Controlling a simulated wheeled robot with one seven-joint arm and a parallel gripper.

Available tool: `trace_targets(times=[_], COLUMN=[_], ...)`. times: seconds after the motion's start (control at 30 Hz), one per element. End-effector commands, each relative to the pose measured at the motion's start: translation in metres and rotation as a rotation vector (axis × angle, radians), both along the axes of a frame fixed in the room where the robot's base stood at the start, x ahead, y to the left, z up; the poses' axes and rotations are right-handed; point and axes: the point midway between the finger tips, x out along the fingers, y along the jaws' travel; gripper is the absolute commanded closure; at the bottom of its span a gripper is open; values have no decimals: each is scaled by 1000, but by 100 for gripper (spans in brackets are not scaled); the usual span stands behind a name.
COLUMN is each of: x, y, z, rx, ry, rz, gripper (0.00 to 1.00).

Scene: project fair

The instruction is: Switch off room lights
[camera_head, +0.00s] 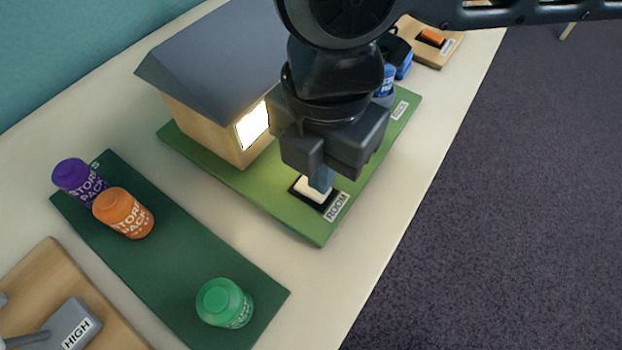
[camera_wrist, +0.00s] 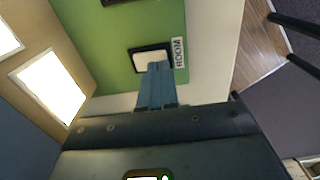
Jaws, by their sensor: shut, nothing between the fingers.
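The room switch (camera_head: 314,193) is a white rocker in a black frame on the green base of a model house, beside a label reading ROOM (camera_head: 336,206). It also shows in the wrist view (camera_wrist: 152,58). The house (camera_head: 215,85) has a grey roof and a brightly lit window (camera_head: 252,126); two lit windows show in the wrist view (camera_wrist: 52,88). My gripper (camera_head: 322,182) is shut and empty, pointing down with its blue fingertips at the switch. The fingertips cover part of the rocker; I cannot tell whether they touch it.
A dark green mat (camera_head: 180,255) holds purple (camera_head: 78,180), orange (camera_head: 124,213) and green (camera_head: 224,303) jars. A wooden board (camera_head: 45,290) with a HIGH label is at lower left. Behind my gripper are a second label (camera_head: 400,110) and another wooden board (camera_head: 448,48). The table edge is at right.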

Motion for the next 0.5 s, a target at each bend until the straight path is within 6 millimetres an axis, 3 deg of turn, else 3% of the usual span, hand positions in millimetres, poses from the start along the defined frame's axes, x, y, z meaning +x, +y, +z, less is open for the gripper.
trace_targets(times=[0.5], x=[0], y=[0], z=[-7], rx=[0], ry=[1], rz=[0], gripper=[100])
